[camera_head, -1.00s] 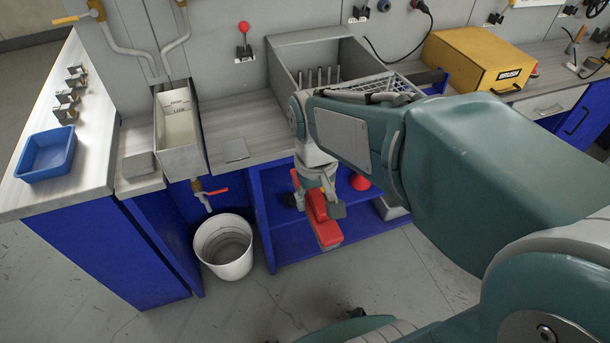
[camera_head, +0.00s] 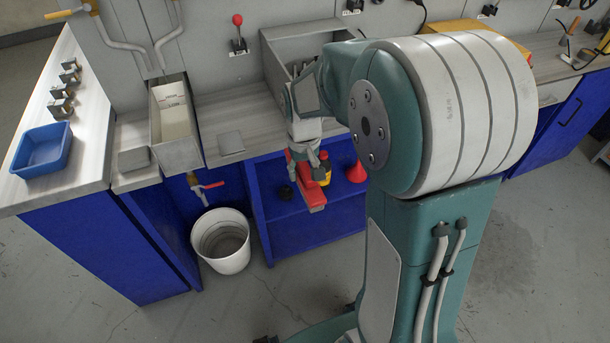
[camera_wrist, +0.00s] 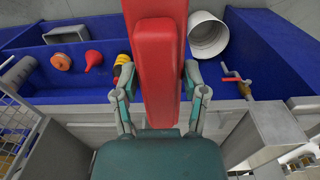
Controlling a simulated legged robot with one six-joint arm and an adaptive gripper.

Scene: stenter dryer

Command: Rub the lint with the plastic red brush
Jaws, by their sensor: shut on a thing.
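My gripper (camera_wrist: 160,100) is shut on the red plastic brush (camera_wrist: 157,60). In the wrist view the brush stands between the two fingers and runs up past the top edge. In the head view the red brush (camera_head: 313,194) hangs below my gripper (camera_head: 307,172), in front of the blue shelf under the counter. My arm covers much of the middle and right of the head view. I cannot make out any lint in either view. The brush's bristles cannot be made out.
A white bucket (camera_head: 221,241) stands on the floor. A red-handled tap (camera_head: 206,186) sticks out above it. A red funnel (camera_head: 356,172) and a yellow bottle (camera_head: 323,172) stand on the blue shelf. A blue tray (camera_head: 43,150) lies on the left counter. A metal bin (camera_head: 290,45) stands behind.

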